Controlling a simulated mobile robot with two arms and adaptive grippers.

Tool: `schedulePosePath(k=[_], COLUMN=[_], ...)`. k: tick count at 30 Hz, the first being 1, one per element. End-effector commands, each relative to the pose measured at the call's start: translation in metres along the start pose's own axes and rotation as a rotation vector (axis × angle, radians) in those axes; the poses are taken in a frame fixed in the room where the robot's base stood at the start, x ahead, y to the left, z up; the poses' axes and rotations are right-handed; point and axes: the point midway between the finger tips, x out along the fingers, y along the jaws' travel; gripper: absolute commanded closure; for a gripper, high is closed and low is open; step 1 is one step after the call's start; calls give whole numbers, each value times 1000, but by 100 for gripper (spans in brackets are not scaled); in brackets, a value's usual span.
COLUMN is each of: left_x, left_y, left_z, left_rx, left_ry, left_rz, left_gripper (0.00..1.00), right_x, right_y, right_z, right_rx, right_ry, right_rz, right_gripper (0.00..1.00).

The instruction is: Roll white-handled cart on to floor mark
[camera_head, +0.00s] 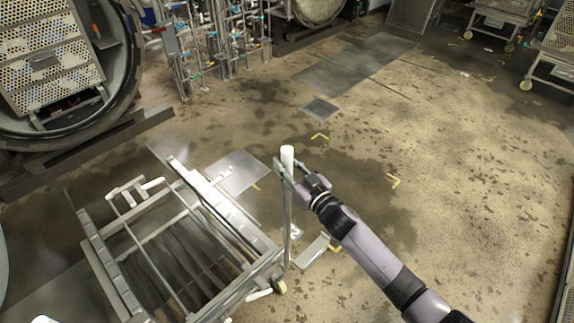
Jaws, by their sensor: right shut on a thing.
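The metal cart (221,202) stands at the lower left, an open frame with rails and slats. Its upright post with a white handle (287,153) rises at its right side. My right gripper (283,172) is shut on the post just below the white top. The floor mark shows as yellow corner brackets, one at the upper corner (320,136) and one at the right (394,181). Two more bits of yellow lie near the cart. The cart is mostly left of the marked area. A cart wheel (280,286) shows at the lower right of its frame. My left gripper is out of view.
An open round autoclave (108,113) with a perforated basket (45,65) stands at the upper left. Pipes and valves (215,45) stand behind. Other carts (551,67) are at the upper right. The wet-stained floor at right is clear.

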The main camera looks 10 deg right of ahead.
Motion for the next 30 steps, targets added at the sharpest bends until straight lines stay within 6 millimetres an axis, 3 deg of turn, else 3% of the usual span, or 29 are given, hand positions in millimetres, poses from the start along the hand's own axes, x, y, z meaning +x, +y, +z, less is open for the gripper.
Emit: schedulePosePath(k=[14, 21, 27, 28, 30], left_x=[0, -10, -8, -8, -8], left_y=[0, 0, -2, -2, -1], left_z=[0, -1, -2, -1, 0], left_rx=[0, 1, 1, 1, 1], left_ry=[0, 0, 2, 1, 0], left_rz=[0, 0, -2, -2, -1], left_gripper=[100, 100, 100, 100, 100], right_x=[0, -19, -19, -19, -18], right_y=[0, 4, 4, 4, 4], right_z=[0, 0, 2, 2, 2], right_rx=[0, 0, -1, -1, -1], right_ry=[0, -3, -4, -4, -3], right_rz=[0, 1, 1, 1, 1], right_gripper=[100, 100, 100, 73, 69])
